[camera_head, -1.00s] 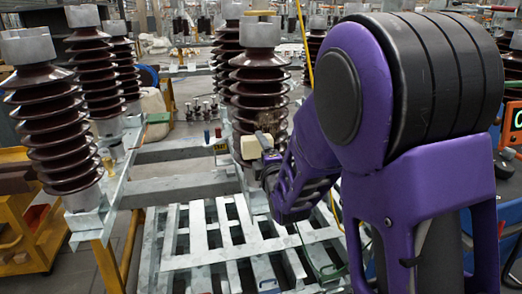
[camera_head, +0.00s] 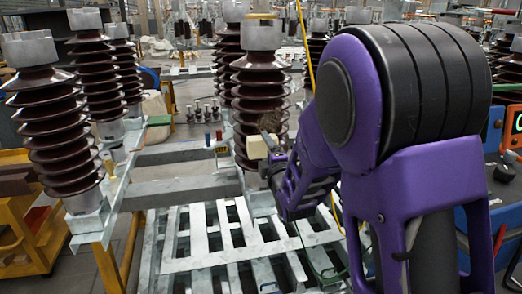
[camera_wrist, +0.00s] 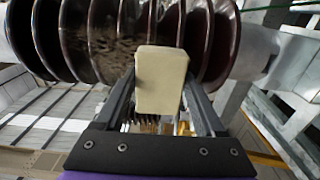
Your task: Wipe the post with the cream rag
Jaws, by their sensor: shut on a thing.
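The post (camera_head: 259,92) is a dark brown ribbed insulator with a grey cap, upright at the centre of the head view. Its ribs (camera_wrist: 75,40) run across the top of the wrist view. A dull brownish patch (camera_head: 269,122) shows on its ribs, and also in the wrist view (camera_wrist: 118,46). My gripper (camera_head: 274,158) is shut on the cream rag (camera_head: 257,147), which looks like a small block. In the wrist view the rag (camera_wrist: 161,80) sits between the fingers, in front of the ribs. I cannot tell whether it touches them.
A slatted grey metal frame (camera_head: 197,236) lies below the post. More ribbed posts stand at the left (camera_head: 55,130) and behind. A yellow cart (camera_head: 30,235) is at the lower left. A yellow upright line (camera_head: 304,45) passes right of the post.

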